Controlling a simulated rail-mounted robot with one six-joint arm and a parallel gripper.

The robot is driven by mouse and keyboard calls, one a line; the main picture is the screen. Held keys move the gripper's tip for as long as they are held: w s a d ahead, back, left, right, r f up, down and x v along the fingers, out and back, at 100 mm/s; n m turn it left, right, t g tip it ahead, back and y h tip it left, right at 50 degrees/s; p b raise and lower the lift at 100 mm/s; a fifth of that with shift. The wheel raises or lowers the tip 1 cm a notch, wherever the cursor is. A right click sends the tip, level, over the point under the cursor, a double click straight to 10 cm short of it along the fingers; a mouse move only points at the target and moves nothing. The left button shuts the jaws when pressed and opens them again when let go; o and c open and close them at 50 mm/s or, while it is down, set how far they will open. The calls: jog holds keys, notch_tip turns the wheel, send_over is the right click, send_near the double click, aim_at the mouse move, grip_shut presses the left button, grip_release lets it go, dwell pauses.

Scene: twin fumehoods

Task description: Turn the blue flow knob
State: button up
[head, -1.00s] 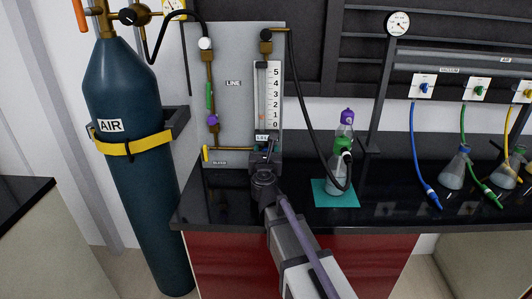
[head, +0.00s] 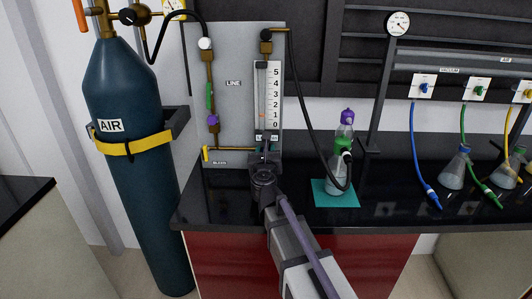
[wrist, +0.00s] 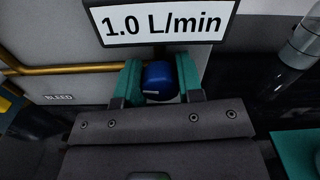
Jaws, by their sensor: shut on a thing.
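The blue flow knob (wrist: 159,80) sits just under a white "1.0 L/min" label (wrist: 162,24) in the wrist view. My gripper (wrist: 160,84) is shut on the knob, with a teal finger pad on each side. In the head view my gripper (head: 265,150) reaches the foot of the flowmeter (head: 267,95), which has a scale from 0 to 5 and a small orange mark low in its tube. The knob is hidden behind my gripper in the head view.
A yellow-handled bleed valve (head: 206,154) is left of the knob. A blue AIR cylinder (head: 127,160) stands further left. A flask (head: 337,176) on a teal mat (head: 320,199) and a black hose (head: 303,110) are to the right.

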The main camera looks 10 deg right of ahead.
jog(key=n, duration=0.9)
jog(key=shift+a+f+n, duration=0.1)
jog(key=shift+n, duration=0.3)
jog(key=n, duration=1)
jog(key=shift+f, duration=0.1)
jog(key=shift+n, duration=0.3)
jog(key=o, duration=0.9)
